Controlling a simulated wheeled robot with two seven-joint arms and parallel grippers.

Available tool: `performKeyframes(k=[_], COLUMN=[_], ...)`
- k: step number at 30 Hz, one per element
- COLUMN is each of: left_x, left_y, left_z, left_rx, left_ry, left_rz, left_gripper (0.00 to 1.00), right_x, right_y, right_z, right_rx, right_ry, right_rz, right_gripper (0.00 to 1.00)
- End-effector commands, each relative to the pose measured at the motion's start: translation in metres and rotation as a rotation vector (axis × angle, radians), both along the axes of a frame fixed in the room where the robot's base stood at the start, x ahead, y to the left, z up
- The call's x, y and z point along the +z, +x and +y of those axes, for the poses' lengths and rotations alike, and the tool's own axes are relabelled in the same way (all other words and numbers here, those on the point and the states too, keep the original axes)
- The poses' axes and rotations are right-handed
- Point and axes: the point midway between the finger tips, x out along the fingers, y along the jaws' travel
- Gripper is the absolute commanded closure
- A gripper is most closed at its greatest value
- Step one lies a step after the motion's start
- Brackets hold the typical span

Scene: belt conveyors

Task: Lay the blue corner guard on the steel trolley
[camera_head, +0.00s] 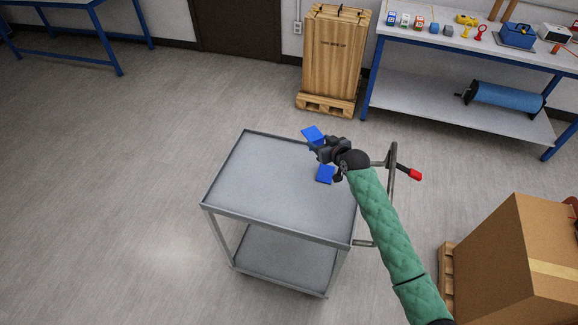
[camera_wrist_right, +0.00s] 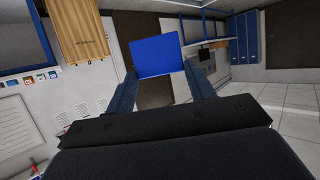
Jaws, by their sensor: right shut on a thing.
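The blue corner guard (camera_head: 313,135) is in my right gripper (camera_head: 322,152), which is shut on it above the far right part of the steel trolley (camera_head: 270,180). A second blue patch (camera_head: 325,174) shows below the gripper and seems to be part of the guard; the gripper hides the middle. In the right wrist view a flat blue face of the guard (camera_wrist_right: 157,56) shows between the fingers. The trolley has a grey, rimmed top that is bare where it shows, and a lower shelf. I cannot tell whether the guard touches the trolley. My left gripper is not in view.
The trolley's push handle (camera_head: 391,180) is at its right, beside my right arm. A cardboard box (camera_head: 510,260) stands at lower right. A wooden crate (camera_head: 335,55) and a workbench (camera_head: 450,42) with several small things stand behind. Floor at left is clear.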

Motion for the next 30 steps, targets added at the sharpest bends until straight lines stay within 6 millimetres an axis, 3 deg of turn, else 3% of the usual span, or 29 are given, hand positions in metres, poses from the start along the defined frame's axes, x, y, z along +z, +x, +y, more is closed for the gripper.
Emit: performKeyframes(k=[12,15,18,21,30], left_x=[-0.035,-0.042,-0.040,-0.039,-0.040], left_y=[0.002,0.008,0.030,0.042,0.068], left_z=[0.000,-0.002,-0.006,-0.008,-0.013], left_rx=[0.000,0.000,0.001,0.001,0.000], left_ry=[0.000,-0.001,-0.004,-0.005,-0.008], left_rz=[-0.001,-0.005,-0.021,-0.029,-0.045], left_gripper=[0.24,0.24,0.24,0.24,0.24], right_x=[-0.049,-0.060,-0.066,-0.070,-0.085], right_y=[0.016,0.019,0.022,0.024,0.023], right_z=[0.074,0.092,0.103,0.111,0.109], right_rx=[0.000,0.000,0.000,0.001,-0.001], right_ry=[0.005,0.004,0.003,0.002,0.002], right_rz=[0.000,0.001,0.001,0.000,0.001], right_gripper=[0.68,0.68,0.68,0.68,0.68])
